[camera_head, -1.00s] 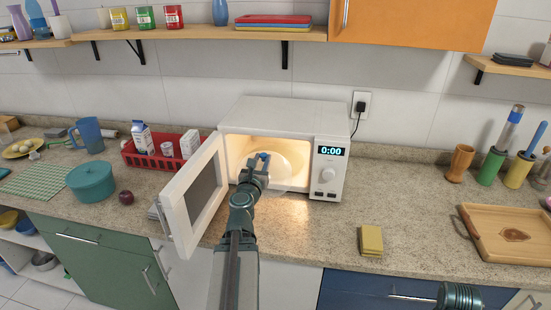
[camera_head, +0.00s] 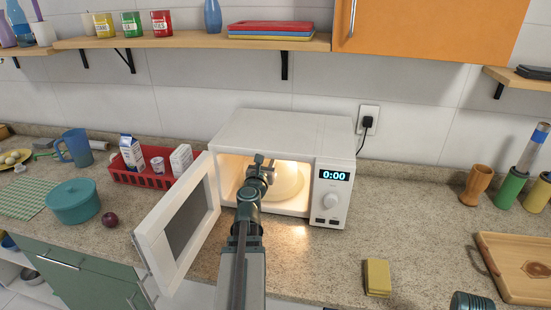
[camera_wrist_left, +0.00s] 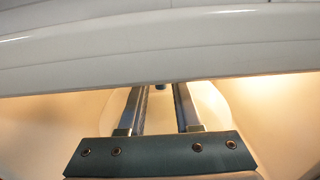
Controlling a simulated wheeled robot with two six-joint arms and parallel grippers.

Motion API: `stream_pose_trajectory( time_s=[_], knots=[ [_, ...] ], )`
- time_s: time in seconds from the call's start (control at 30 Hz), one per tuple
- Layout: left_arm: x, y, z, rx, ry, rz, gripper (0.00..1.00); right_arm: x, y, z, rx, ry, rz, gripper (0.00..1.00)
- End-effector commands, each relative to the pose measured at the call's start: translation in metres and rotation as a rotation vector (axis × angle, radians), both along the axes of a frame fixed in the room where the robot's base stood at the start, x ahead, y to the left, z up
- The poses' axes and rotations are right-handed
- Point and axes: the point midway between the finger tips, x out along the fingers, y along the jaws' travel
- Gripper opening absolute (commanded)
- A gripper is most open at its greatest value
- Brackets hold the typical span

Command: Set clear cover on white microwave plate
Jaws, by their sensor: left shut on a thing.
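The white microwave (camera_head: 285,135) stands on the counter with its door (camera_head: 180,220) swung open to the left and its inside lit. My left gripper (camera_head: 262,165) reaches into the opening. A pale, see-through rounded cover (camera_head: 289,178) is just beyond it inside the microwave. In the left wrist view, my left gripper's fingers (camera_wrist_left: 160,105) point at the cover (camera_wrist_left: 210,103), and a small dark knob shows between their far ends. The gripper is shut on the cover by this knob. I cannot clearly tell the white plate apart from the cover and the pale interior.
A yellow sponge (camera_head: 377,277) lies right of the microwave, with a wooden board (camera_head: 515,262) farther right. A red basket (camera_head: 142,178), a teal pot (camera_head: 73,203) and a dark red fruit (camera_head: 109,219) are left of the door. Counter in front of the microwave is clear.

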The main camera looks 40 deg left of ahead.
Motion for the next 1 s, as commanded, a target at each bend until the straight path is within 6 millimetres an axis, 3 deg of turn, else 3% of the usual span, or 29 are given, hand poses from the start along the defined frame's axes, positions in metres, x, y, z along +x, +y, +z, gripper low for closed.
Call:
stream_pose_trajectory(
  time_s=[0.27,0.47,0.5,0.63,1.0],
  knots=[
    [0.004,0.006,0.0,0.0,0.0,0.002,0.0,0.0,0.0,0.0,0.0,0.0,0.0,0.0],
    [0.019,0.028,0.0,0.0,0.0,0.008,0.0,0.0,0.0,0.0,0.0,0.0,0.0,0.0],
    [0.013,0.025,-0.015,0.0,0.0,0.01,0.0,0.0,0.0,-0.015,0.0,0.0,0.0,0.0],
    [0.007,0.027,-0.034,0.0,0.0,0.015,0.0,0.0,0.0,-0.034,0.0,0.0,0.0,0.0],
    [0.006,0.028,-0.035,0.0,0.0,0.017,0.0,0.0,0.0,-0.035,0.0,0.0,0.0,0.0]
  ],
)
